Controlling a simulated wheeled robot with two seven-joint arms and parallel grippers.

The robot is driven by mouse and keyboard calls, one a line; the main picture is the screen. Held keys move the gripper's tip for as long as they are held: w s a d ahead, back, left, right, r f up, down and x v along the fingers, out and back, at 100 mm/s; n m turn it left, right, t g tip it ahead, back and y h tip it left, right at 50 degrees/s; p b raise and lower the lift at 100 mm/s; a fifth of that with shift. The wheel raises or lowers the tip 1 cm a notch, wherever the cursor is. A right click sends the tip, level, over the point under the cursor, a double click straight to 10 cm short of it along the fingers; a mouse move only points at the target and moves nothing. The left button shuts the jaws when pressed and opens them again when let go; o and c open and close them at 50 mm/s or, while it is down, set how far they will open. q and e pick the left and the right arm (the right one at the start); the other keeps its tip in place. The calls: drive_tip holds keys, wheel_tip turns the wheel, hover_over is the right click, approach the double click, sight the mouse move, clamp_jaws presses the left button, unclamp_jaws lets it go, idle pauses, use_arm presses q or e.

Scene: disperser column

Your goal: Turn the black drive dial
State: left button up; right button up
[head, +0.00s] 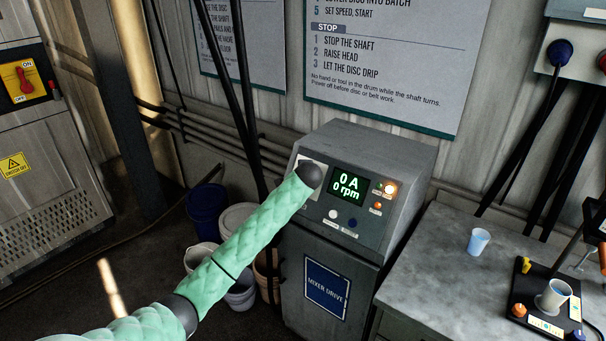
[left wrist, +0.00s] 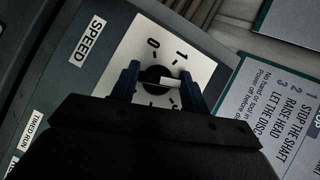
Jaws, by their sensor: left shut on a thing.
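The black drive dial (left wrist: 158,77) sits on a white plate (left wrist: 139,42) with 0 and 1 marks, beside a SPEED label (left wrist: 88,42). My left gripper (left wrist: 160,72) is shut on the dial, with one finger on each side of it. A pale bar on the dial lies nearly level, toward the right in the left wrist view. In the head view my left arm ends at the panel of the mixer drive cabinet (head: 336,262) and hides the dial. The cabinet's display (head: 347,185) reads 0 A and 0 rpm. My right gripper is not in view.
A lit amber lamp (head: 389,188) and small buttons are right of and below the display. Several buckets (head: 207,212) stand left of the cabinet. A grey bench (head: 425,255) at the right holds a blue cup (head: 479,241) and a black stand.

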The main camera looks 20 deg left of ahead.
use_arm(q)
drive_tip(key=shift+n+g+p, duration=0.3)
drive_tip(key=shift+n+p, duration=0.05)
drive_tip(key=shift+n, duration=0.15)
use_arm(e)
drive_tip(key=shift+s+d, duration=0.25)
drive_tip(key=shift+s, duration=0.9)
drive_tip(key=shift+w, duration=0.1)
use_arm(q)
drive_tip(key=o, duration=1)
drive_tip(key=shift+a, duration=0.1)
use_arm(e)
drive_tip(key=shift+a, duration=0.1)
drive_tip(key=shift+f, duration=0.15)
